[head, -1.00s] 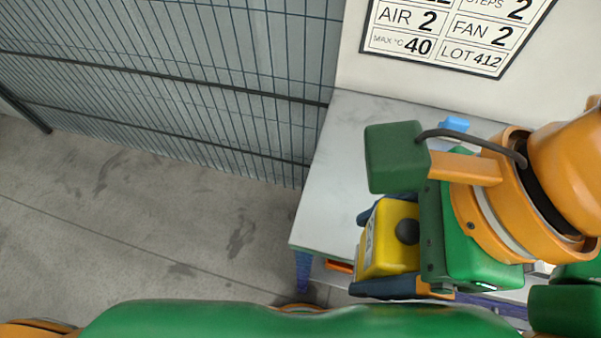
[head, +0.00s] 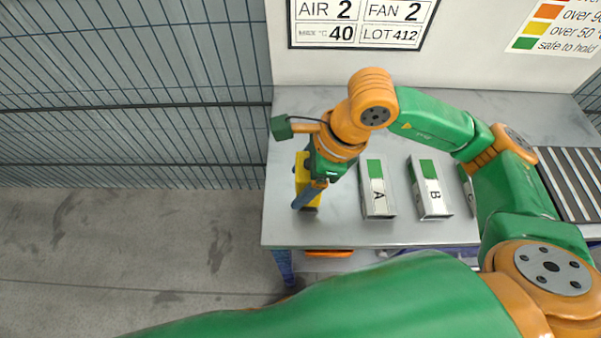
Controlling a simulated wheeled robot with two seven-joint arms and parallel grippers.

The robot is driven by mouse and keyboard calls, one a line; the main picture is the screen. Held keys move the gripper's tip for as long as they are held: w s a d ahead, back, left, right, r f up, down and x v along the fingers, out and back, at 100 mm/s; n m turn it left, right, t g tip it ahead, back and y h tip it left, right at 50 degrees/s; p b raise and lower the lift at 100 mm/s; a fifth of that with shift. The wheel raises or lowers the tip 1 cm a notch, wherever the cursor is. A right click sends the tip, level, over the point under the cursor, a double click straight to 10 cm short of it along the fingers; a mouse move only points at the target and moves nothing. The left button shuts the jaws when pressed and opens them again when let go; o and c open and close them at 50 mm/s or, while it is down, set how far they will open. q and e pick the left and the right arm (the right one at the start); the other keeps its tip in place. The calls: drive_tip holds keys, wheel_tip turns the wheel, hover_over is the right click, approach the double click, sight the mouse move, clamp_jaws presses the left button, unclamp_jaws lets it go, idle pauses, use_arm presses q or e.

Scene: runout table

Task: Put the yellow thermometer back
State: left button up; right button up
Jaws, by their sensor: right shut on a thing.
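The yellow thermometer (head: 302,172) is at the left part of the grey table (head: 400,112), in the jaws of my right gripper (head: 306,190). My right gripper is shut on it, and its dark blue fingers and wrist cover part of the thermometer. I cannot tell whether the thermometer touches the table top. My left gripper is not in the head view.
Boxes marked A (head: 377,200) and B (head: 434,200) lie right of the thermometer, with another partly hidden behind my arm. A roller conveyor (head: 572,182) is at the right. A wire fence (head: 130,100) stands left. An orange thing (head: 328,253) shows below the table's front edge.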

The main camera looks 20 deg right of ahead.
drive_tip(key=shift+f+b, duration=0.2)
drive_tip(key=shift+b, duration=0.15)
drive_tip(key=o, duration=1.2)
drive_tip(key=shift+r, duration=0.1)
drive_tip(key=shift+c, duration=0.2)
drive_tip(key=shift+r, duration=0.1)
drive_tip(key=shift+r+p, duration=0.3)
drive_tip(key=shift+p, duration=0.05)
drive_tip(key=v, duration=1.1)
drive_tip(key=shift+d+r, duration=0.2)
drive_tip(key=shift+r, duration=0.05)
drive_tip(key=shift+s, duration=0.1)
